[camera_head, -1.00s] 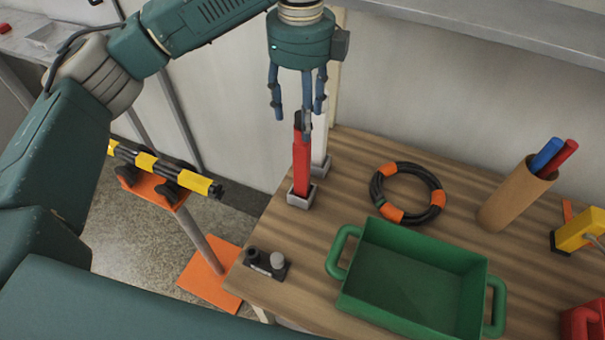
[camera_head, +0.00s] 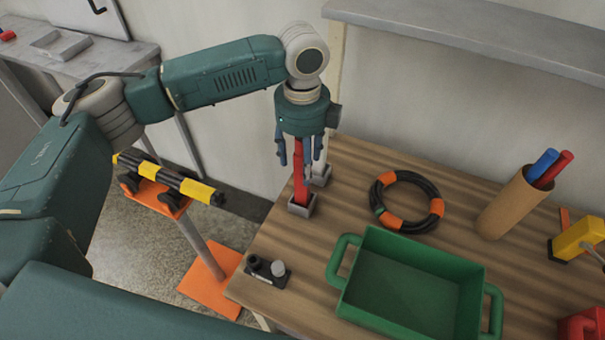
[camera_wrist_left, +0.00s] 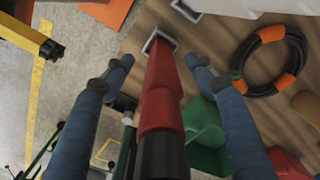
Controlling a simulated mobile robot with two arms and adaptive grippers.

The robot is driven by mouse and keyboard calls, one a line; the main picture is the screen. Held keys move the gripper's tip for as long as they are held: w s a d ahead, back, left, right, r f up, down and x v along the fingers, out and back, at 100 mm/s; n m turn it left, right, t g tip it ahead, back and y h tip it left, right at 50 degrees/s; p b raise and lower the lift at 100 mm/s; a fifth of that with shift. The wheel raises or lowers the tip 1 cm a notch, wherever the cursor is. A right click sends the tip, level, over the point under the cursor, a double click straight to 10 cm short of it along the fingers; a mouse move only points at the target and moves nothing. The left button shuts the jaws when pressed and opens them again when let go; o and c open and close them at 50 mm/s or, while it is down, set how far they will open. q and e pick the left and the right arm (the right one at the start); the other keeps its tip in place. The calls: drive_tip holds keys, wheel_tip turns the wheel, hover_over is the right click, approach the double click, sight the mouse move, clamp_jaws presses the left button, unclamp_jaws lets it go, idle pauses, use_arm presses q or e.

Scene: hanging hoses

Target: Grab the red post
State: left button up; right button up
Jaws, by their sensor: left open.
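The red post (camera_head: 300,180) stands upright in a small grey square base (camera_head: 302,206) on the wooden table. My left gripper (camera_head: 300,158) is above the table with its blue fingers pointing down around the upper part of the post. The fingers are open. In the left wrist view the red post (camera_wrist_left: 161,98), with its dark top end near the camera, runs between the two blue fingers (camera_wrist_left: 162,85), with gaps on both sides. A white post (camera_head: 320,168) in its own base stands just behind, partly hidden. My right gripper is not in view.
A coiled black hose with orange bands (camera_head: 407,201) lies to the right. A green bin (camera_head: 352,290) stands at the front, and a cardboard tube (camera_head: 507,206) holds a blue and a red rod. A small black holder (camera_head: 267,272) sits near the table's left edge.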

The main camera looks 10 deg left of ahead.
use_arm(q)
clamp_jaws()
drive_tip(key=shift+r, duration=0.1)
idle(0.4)
